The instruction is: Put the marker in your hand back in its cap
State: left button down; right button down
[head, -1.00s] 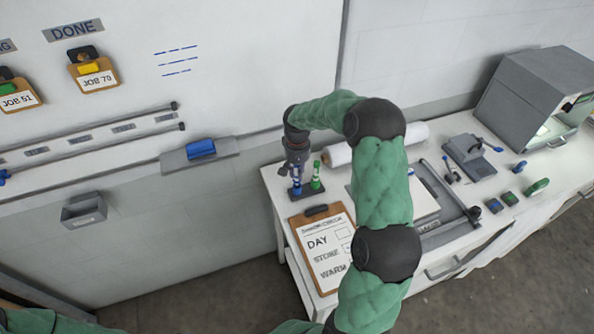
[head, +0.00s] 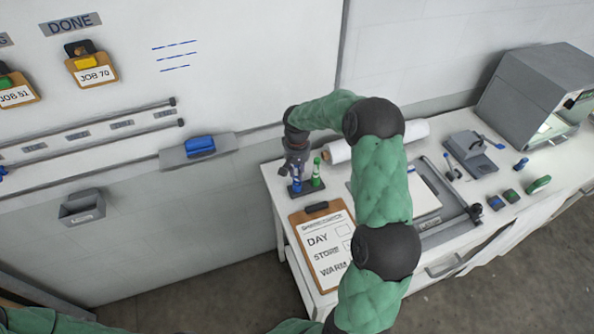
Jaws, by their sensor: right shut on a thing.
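My right gripper (head: 295,177) points down over the left end of the small dark marker stand (head: 307,189) at the table's left back corner. It is shut on the blue marker (head: 296,187), whose visible blue part sits just below the fingers, at the stand. Fingers and small size hide whether the marker's tip is inside its cap. A green marker (head: 316,173) stands upright in the stand, just right of the gripper. Only green parts of my left arm show at the bottom left; its gripper is out of view.
A clipboard (head: 324,250) lies in front of the stand. A white roll (head: 338,153) lies close behind it on the right. The whiteboard ledge with a blue eraser (head: 201,146) is to the left. My right arm covers the table's middle.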

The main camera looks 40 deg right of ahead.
jog(key=shift+f+b, duration=0.4)
jog(key=shift+f, duration=0.3)
jog(key=c, duration=1.1)
grip_release()
jog(key=shift+o, duration=0.2)
notch_tip(320, 180, up, 12)
jog(key=shift+r, duration=0.1)
